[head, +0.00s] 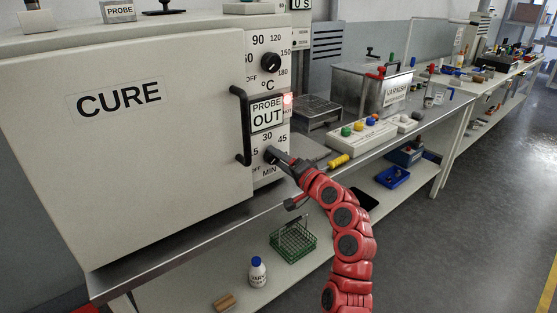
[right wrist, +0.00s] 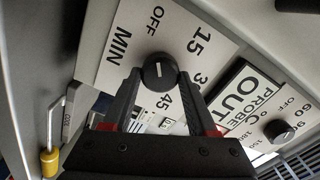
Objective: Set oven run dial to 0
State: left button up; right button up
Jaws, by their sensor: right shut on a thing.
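The oven's run dial is a round black knob (head: 270,154) low on the control panel, by the printed marks OFF, 15, 30, 45 and MIN. In the right wrist view the dial (right wrist: 158,68) shows a short white mark on its face; I cannot tell which number it points to. My right gripper (head: 278,157) reaches the dial from the front right. In the right wrist view its fingers (right wrist: 160,79) stand on both sides of the dial, shut on it. The white oven (head: 160,150) has a closed door labelled CURE. My left gripper is not in view.
A black door handle (head: 243,125) stands out just left of the dial. A temperature dial (head: 270,63) and a PROBE OUT sign (head: 267,113) sit above. A yellow-handled tool (head: 339,161) and a button box (head: 362,136) lie to the right on the bench.

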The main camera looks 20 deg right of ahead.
jog(key=o, duration=1.4)
jog(key=shift+c, duration=0.2)
jog(key=v, duration=1.7)
jog(key=shift+s, duration=0.25)
jog(key=shift+w+d, duration=0.1)
